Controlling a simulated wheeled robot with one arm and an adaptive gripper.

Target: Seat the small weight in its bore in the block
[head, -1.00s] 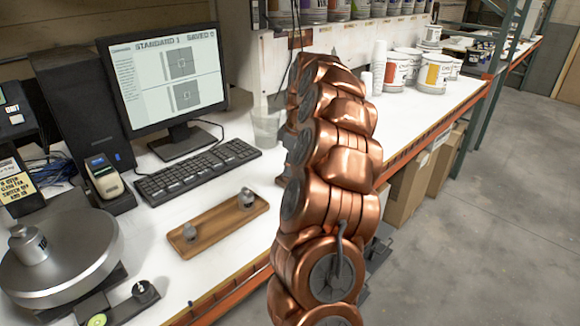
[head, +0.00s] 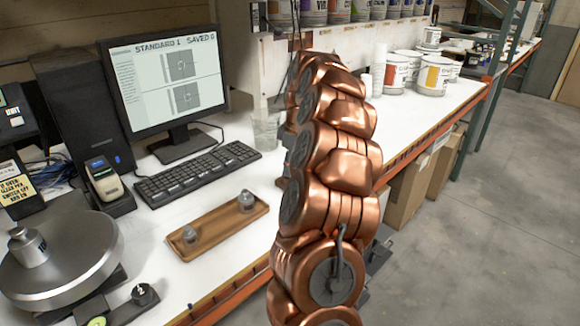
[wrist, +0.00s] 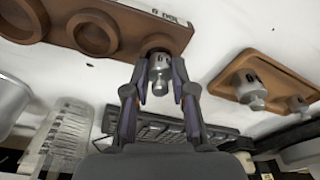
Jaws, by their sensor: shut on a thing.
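My gripper (wrist: 160,92) is shut on the small metal weight (wrist: 160,72) in the wrist view; the fingers stand on both sides of it. The brown block (wrist: 128,20) lies at the top left of that view, with round bores in a row. The weight overlaps the bore at the block's right end (wrist: 160,44). I cannot tell whether its base is in that bore or above it. In the head view my copper-coloured arm hides the gripper, the held weight and the block.
A wooden tray (head: 216,229) with two metal weights (head: 246,200) (head: 189,235) lies on the white bench; the tray also shows in the wrist view (wrist: 275,72). A keyboard (head: 198,172), a clear beaker (head: 265,130) and a balance with a round pan (head: 60,270) stand near.

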